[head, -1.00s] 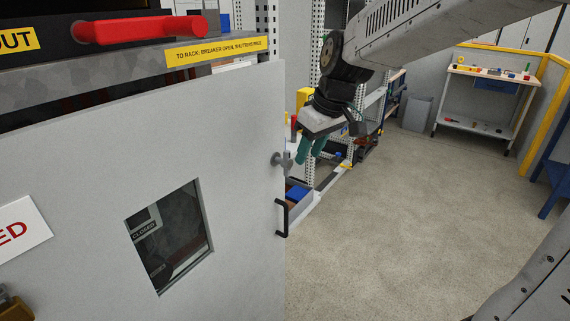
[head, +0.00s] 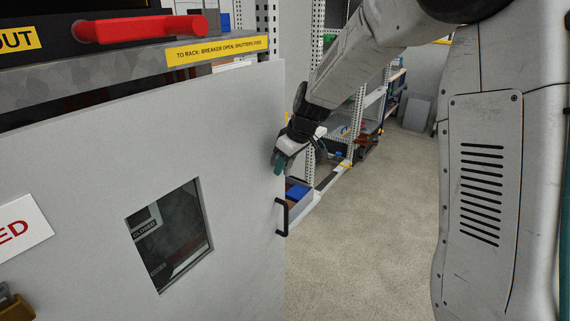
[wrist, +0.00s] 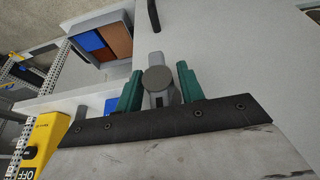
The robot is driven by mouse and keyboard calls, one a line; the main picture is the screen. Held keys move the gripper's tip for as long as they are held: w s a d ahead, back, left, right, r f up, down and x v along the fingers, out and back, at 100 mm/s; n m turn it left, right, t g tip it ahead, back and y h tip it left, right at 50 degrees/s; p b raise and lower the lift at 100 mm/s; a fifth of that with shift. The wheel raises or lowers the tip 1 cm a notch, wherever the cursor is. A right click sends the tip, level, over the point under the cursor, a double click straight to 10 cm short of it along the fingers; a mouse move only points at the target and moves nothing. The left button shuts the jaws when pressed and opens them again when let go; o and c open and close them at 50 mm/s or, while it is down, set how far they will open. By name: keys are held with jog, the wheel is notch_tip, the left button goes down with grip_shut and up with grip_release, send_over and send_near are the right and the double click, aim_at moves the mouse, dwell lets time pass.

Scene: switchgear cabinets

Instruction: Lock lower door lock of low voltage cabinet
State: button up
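The grey cabinet door (head: 90,190) fills the left of the head view. Its lock (wrist: 158,80) is a grey knob with a round end, near the door's right edge; in the head view my gripper hides it. My gripper (head: 279,168) is at the lock, pointing toward the door. In the wrist view, my gripper's green fingers (wrist: 158,88) stand on either side of the lock, with narrow gaps beside it. The fingers look open around it; contact cannot be made out.
A black door handle (head: 282,217) sits below the lock. The door has a small window (head: 170,238). A red handle (head: 140,29) juts out above the door. Shelving and a bin with blue and brown contents (head: 298,194) stand behind. Open floor (head: 360,260) lies to the right.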

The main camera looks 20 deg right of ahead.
jog(key=shift+f, duration=0.15)
grip_shut()
jog(key=m+g+y, duration=0.1)
jog(key=g+y, duration=0.1)
jog(key=y, duration=0.2)
jog(key=shift+g, duration=0.3)
jog(key=m+g+y, duration=0.1)
jog(key=g+y, duration=0.1)
jog(key=y, duration=0.1)
jog(key=shift+a+y, duration=0.1)
jog(key=shift+y, duration=0.2)
jog(key=m+g+y, duration=0.1)
jog(key=g+y, duration=0.1)
jog(key=y, duration=0.1)
jog(key=shift+y, duration=0.3)
jog(key=shift+s+a+r+m+g+y, duration=0.15)
jog(key=shift+m+g+y, duration=0.15)
jog(key=shift+y, duration=0.6)
jog(key=shift+w+d+r+m+g+y, duration=0.15)
jog(key=shift+m+y, duration=0.25)
jog(key=shift+y, duration=0.5)
jog(key=shift+s+a, duration=0.1)
